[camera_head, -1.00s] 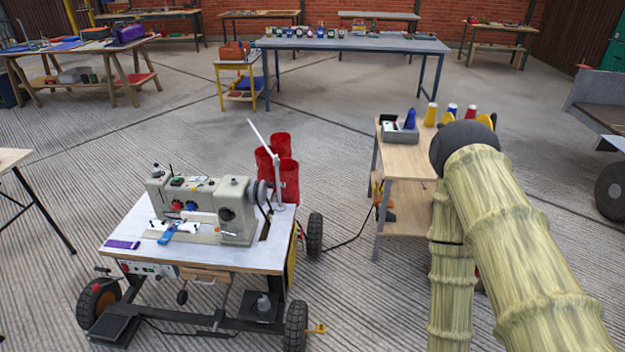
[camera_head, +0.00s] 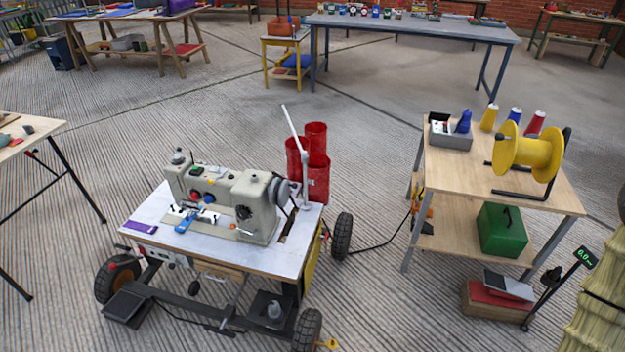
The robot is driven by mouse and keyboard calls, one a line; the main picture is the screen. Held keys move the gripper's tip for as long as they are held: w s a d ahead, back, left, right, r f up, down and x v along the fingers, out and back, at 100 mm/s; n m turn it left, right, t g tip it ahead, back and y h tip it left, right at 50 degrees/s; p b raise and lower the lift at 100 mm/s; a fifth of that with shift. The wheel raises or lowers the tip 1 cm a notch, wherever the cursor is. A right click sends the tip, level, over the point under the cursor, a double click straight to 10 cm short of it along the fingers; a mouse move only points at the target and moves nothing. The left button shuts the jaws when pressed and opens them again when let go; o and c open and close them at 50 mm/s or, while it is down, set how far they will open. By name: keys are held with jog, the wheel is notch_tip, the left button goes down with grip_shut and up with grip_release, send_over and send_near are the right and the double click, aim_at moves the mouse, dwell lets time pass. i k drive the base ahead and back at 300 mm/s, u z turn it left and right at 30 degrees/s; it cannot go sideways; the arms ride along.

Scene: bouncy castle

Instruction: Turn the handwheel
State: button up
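The handwheel (camera_head: 279,191) is a dark round wheel on the right end of a beige sewing machine (camera_head: 228,199). The machine stands on a white-topped wheeled cart (camera_head: 150,222), left of the picture's middle. My arm (camera_head: 598,300), in a ribbed pale yellow cover, shows only in part at the lower right edge, well away from the handwheel. My gripper is outside the picture.
A wooden bench (camera_head: 456,175) with a yellow reel (camera_head: 527,152) and cones stands to the right. A blue table (camera_head: 420,27) stands behind.

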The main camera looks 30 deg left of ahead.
aim_at(284, 189)
jog(key=u, duration=0.5)
jog(key=i, duration=0.8)
jog(key=u, duration=0.75)
